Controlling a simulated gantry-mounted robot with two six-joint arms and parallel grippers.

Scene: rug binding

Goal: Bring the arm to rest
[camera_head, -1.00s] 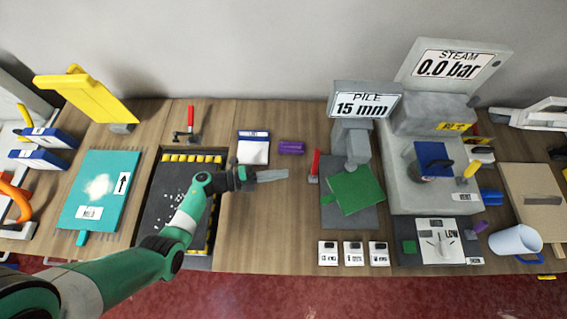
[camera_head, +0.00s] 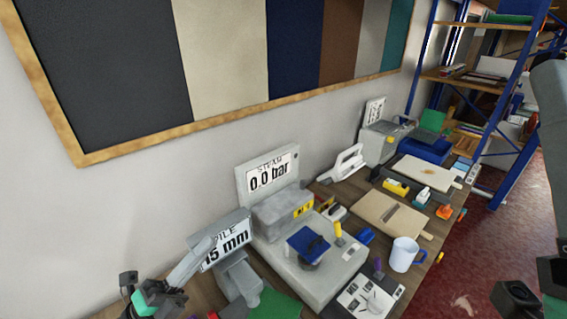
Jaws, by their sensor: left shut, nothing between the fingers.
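My left gripper (camera_head: 204,250) shows at the bottom left of the head view. Its grey fingers are shut with nothing between them and point up and right. They overlap the left part of the pile gauge display (camera_head: 232,249), which reads 15 mm; I cannot tell whether they touch it. The rest of my left arm is mostly out of the picture. Parts of my right arm (camera_head: 551,110) stand along the right edge, but its fingers do not show.
The steam unit (camera_head: 307,278), reading 0.0 bar, stands right of the gauge. A white mug (camera_head: 404,254), wooden boards (camera_head: 388,217) and an iron (camera_head: 343,165) lie farther right on the bench. A blue-framed shelf (camera_head: 500,120) stands at the back right. Red floor is open beside the bench.

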